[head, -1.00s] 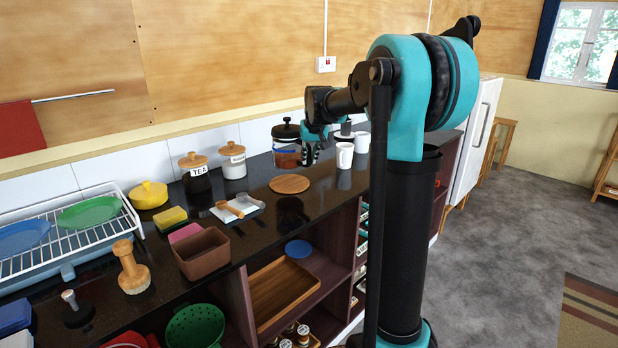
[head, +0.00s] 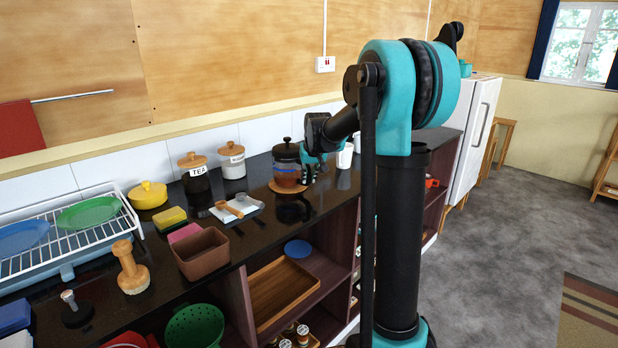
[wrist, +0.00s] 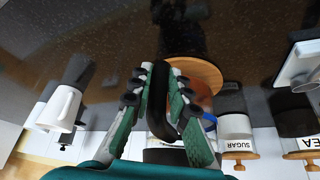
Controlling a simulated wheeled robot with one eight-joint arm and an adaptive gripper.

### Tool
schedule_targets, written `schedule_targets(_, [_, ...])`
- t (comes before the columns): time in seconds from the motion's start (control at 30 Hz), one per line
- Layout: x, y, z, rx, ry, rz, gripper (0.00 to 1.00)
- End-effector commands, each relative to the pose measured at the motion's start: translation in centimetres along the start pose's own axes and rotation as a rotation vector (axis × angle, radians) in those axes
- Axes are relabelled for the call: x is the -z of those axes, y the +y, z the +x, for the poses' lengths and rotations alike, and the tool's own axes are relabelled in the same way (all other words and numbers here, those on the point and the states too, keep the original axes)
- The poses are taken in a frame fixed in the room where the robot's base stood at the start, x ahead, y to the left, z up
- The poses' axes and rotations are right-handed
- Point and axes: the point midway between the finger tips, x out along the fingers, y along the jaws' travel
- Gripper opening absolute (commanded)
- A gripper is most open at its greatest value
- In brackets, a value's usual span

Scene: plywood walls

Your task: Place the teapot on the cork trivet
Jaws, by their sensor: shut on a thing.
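The teapot (head: 286,160) is a dark glass pot with a black lid, a blue band and brown content low down. It looks upright over the round cork trivet (head: 291,187), whose front edge shows below it; whether it touches the trivet I cannot tell. My gripper (head: 309,177) is at the teapot's right side, shut on its black handle. In the wrist view my gripper's fingers (wrist: 160,105) stand on both sides of the dark handle (wrist: 158,100). The trivet (wrist: 195,72) shows just past them. Most of the pot's body is hidden there.
Sugar (head: 231,161) and tea (head: 194,173) canisters stand left of the teapot. A white board with wooden-handled tools (head: 237,209) lies front left. The dark counter in front of the trivet is clear.

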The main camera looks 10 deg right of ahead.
Motion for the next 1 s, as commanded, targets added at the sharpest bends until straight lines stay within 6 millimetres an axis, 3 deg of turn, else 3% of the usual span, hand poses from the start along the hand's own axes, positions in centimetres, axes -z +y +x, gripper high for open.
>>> schedule_targets(0.03, [0.0, 0.0, 0.0, 0.000, 0.001, 0.001, 0.00])
schedule_targets(0.07, [0.0, 0.0, 0.1, 0.000, 0.000, 0.000, 0.21])
schedule_targets(0.2, [0.0, 0.0, 0.1, 0.000, 0.000, 0.000, 0.38])
schedule_targets(0.5, [0.0, 0.0, -0.1, 0.000, 0.000, 0.000, 0.38])
schedule_targets(0.63, [0.0, 0.0, -1.0, 0.000, 0.000, 0.000, 0.38])
schedule_targets(1.0, [0.0, 0.0, -8.1, 0.000, 0.000, 0.000, 0.38])
